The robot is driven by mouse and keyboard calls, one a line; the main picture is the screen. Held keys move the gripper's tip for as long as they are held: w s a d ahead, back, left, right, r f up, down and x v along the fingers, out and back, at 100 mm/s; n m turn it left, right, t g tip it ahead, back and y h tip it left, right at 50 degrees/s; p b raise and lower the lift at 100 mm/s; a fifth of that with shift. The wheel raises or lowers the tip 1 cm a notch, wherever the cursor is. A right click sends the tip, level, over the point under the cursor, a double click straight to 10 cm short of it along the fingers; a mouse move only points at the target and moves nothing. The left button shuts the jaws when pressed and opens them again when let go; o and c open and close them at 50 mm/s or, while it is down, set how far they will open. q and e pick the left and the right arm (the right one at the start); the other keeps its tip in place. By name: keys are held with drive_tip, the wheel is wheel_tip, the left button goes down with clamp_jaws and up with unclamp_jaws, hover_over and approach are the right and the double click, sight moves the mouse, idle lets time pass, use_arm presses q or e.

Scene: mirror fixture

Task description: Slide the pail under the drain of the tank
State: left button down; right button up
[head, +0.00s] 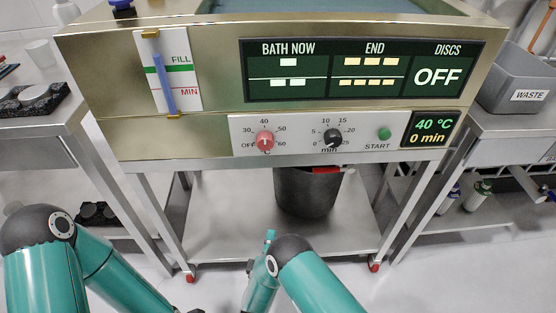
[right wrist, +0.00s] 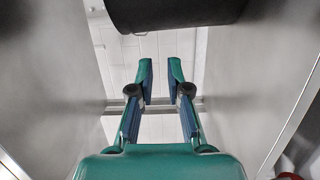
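The tank is the brass-coloured bath (head: 215,137) on a steel stand. The pail (head: 306,195) is dark grey and stands upright on the stand's lower shelf, its top partly hidden by the tank front. A red handle (head: 327,170) shows just under the tank at the pail's rim; the drain outlet itself is hidden. In the right wrist view the pail (right wrist: 175,14) is a dark shape at the top edge. My right gripper (right wrist: 160,68) is open and empty, apart from the pail. In the head view the right gripper (head: 270,239) is in front of the shelf.
The lower shelf (head: 230,215) is bare left of the pail. Stand legs (head: 163,230) with red-tipped feet flank it. A side bench stands on the left, and a grey waste bin (head: 515,80) sits on the right bench.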

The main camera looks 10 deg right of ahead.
drive_tip(key=shift+o, duration=0.8)
drive_tip(key=shift+f+m, duration=0.15)
drive_tip(key=shift+m, duration=0.15)
drive_tip(key=w+a+f+m+g+y, duration=0.1)
drive_tip(key=a+f+m+g+y, duration=0.3)
drive_tip(key=a+f+m+y, duration=0.15)
drive_tip(key=w+d+r+m+y+b, duration=0.1)
drive_tip(key=w+d+r+m, duration=0.2)
drive_tip(key=r, duration=0.8)
drive_tip(key=w+d+r+m+b, duration=0.2)
drive_tip(key=w+d+r, duration=0.5)
drive_tip(key=r, duration=0.5)
drive_tip(key=shift+w+d+m+y, duration=0.2)
drive_tip(key=shift+d+m+y, duration=0.15)
drive_tip(key=shift+d+m, duration=0.45)
drive_tip(key=shift+d, duration=0.1)
